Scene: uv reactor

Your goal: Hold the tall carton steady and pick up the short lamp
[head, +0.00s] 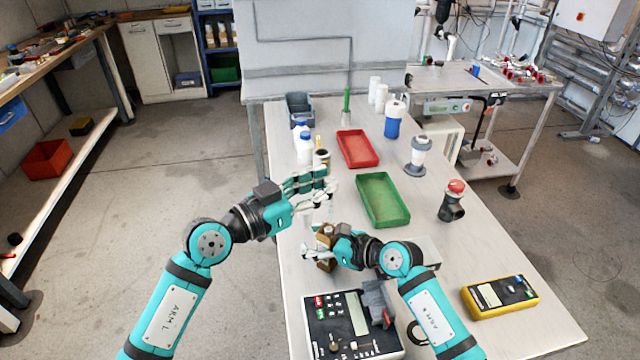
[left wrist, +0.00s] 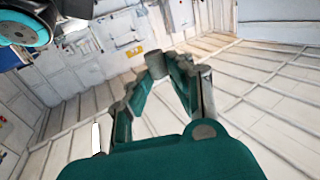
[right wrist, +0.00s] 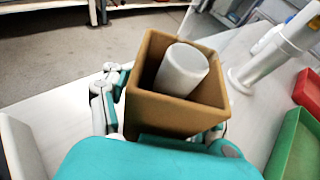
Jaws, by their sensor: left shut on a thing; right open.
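The brown, open-topped tall carton (head: 325,262) stands upright near the table's left edge. In the right wrist view the carton (right wrist: 150,100) has a white cylinder (right wrist: 182,70) inside it; which lamp that is I cannot tell. My right gripper (head: 318,250) is open, with its fingers around the carton's sides. My left gripper (head: 325,186) is higher and farther back, above the table's left edge. In the left wrist view its fingertips are shut on a small grey cylinder (left wrist: 156,64), apparently the short lamp's end. The rest of it is hidden.
A green tray (head: 383,200) and a red tray (head: 358,149) lie to the right and behind. White bottles (head: 304,150) stand behind my left gripper. A control box (head: 352,325) is in front, a yellow meter (head: 500,297) at front right, and a red-topped fitting (head: 453,202) at right.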

